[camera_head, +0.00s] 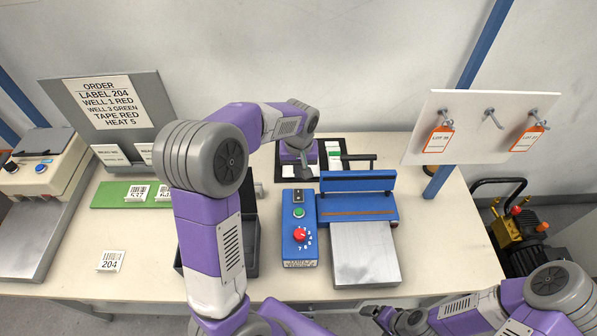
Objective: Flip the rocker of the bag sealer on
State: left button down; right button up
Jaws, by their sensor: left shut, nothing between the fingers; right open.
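The bag sealer stands right of centre, with a blue control box (299,250) on its left and a blue sealing bar (357,182) above a grey metal plate (365,255). The rocker's tilt is too small to tell. My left gripper (303,168) points down behind the control box, shut and empty; its fingertips are partly hidden. My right gripper (376,313) is open and empty at the table's front edge, below the metal plate.
A dark tray (340,143) lies behind the sealer. A dark open box (251,235) is left of the control box, partly behind my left arm. A green mat (108,196), a 204 label (111,261) and an order board (105,105) are left. A tag board (470,153) stands right.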

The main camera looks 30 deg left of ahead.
aim_at(298, 190)
pick_arm(q)
jog(key=shift+w+a+r+t+b, duration=0.1)
jog(key=shift+w+a+t+b, duration=0.2)
jog(key=shift+w+t+b, duration=0.25)
jog(key=f, duration=0.4)
jog(key=w+f+b, duration=0.1)
jog(key=f, duration=0.4)
jog(key=w+a+f, duration=0.1)
jog(key=f, duration=0.3)
jog(key=shift+a+f, duration=0.1)
jog(key=shift+f, duration=0.3)
